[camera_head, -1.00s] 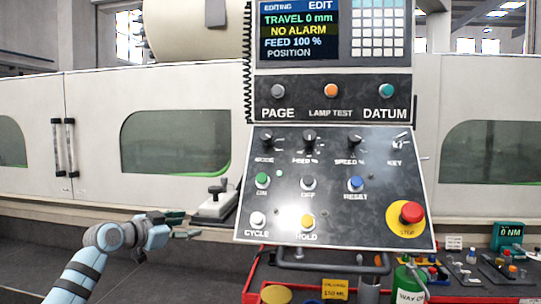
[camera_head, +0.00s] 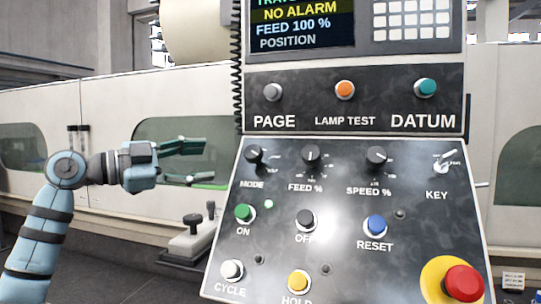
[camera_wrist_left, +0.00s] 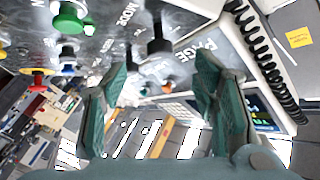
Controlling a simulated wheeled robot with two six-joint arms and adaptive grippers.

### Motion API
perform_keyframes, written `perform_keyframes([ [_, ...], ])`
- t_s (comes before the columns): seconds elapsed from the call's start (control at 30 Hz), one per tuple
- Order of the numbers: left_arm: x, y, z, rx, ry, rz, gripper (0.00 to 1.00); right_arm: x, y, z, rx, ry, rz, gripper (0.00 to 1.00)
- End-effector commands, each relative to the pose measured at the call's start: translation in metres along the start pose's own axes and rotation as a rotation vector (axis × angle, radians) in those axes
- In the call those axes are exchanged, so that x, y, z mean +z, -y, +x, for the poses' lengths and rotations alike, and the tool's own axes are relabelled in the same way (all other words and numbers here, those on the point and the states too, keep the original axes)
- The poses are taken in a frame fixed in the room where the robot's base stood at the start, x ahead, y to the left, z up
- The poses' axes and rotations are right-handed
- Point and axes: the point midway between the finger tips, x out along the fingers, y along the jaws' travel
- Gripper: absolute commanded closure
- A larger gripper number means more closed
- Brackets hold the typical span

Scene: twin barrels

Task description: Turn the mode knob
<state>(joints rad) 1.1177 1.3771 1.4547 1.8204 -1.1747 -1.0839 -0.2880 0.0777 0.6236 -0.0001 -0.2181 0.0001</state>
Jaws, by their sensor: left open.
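The mode knob (camera_head: 254,156) is a black rotary knob at the upper left of the sloped black control panel (camera_head: 345,235), above the word MODE. My left gripper (camera_head: 207,161) is open and empty to the left of the panel, its fingers pointing right toward the knob's side. In the left wrist view the knob (camera_wrist_left: 158,44) stands out from the panel beyond the open fingers (camera_wrist_left: 160,68), roughly in line with the gap between them. A clear distance separates the fingers from the knob. My right gripper is not in view.
Beside the mode knob are the feed knob (camera_head: 311,154) and the green ON button (camera_head: 244,213). The red stop button (camera_head: 463,283) is at the lower right. A coiled black cable (camera_head: 238,75) hangs along the panel's left edge. A small lever box (camera_head: 193,237) stands below my gripper.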

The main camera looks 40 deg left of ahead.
Motion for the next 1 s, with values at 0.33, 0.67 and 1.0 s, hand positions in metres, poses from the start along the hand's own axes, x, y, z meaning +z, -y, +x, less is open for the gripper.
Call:
perform_keyframes([
  [0.33,-0.01,0.003,0.088,0.01,-0.013,-0.005,0.46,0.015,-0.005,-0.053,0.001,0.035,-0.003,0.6],
  [0.67,-0.004,0.001,0.142,0.003,-0.006,-0.003,0.46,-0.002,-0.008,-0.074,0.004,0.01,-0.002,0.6],
  [1.0,-0.002,-0.001,0.144,0.003,-0.004,-0.002,0.55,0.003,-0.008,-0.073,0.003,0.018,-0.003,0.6],
])
